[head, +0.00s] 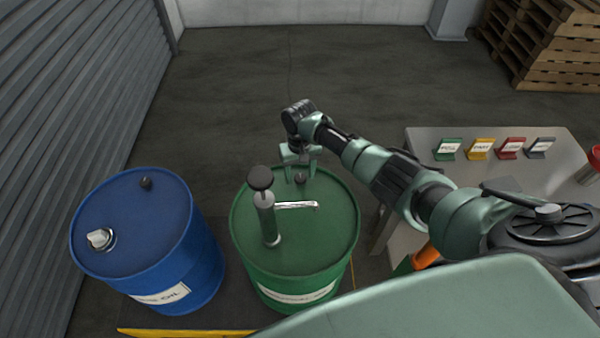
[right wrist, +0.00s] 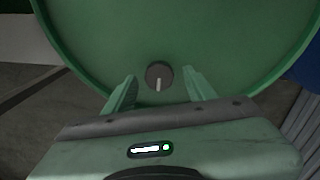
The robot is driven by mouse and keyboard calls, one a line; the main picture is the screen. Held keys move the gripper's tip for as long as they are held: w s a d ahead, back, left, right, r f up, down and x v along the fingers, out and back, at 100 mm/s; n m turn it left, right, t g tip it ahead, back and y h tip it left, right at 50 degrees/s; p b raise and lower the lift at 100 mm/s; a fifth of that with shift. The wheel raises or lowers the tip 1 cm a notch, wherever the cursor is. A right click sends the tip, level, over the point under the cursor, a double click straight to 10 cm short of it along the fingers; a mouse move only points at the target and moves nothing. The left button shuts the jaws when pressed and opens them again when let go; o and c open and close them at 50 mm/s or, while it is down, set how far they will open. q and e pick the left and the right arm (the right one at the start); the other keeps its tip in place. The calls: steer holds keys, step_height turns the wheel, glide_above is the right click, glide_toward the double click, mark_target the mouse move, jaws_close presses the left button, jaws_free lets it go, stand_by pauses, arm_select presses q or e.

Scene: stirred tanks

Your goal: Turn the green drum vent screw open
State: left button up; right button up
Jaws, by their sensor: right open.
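The green drum (head: 325,235) stands upright in the middle of the head view. Its vent screw (head: 300,178) is a small dark round knob near the far rim of the lid. In the right wrist view the vent screw (right wrist: 159,76) shows a pale line on its top, running roughly toward the gripper. My right gripper (head: 299,172) is over the far edge of the lid, fingers pointing down. In the right wrist view its open fingers (right wrist: 158,92) are on either side of the screw, with gaps; I cannot tell their exact height. My left gripper is not in view.
A hand pump (head: 267,215) with a silver spout (head: 298,205) stands on the green lid, close to the gripper. A blue drum (head: 150,235) stands left. A grey table (head: 425,145) with several coloured labelled stands is right. Pallets (head: 550,45) are at the back right.

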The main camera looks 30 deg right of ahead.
jaws_close()
steer(key=shift+n, duration=0.4)
steer(key=n+p, duration=0.1)
steer(key=n, duration=0.1)
steer(key=shift+n, duration=0.4)
steer(key=n, duration=0.5)
steer(key=shift+a+n, duration=0.1)
steer(key=shift+n, duration=0.2)
steer(key=n, duration=0.8)
steer(key=shift+n, duration=0.3)
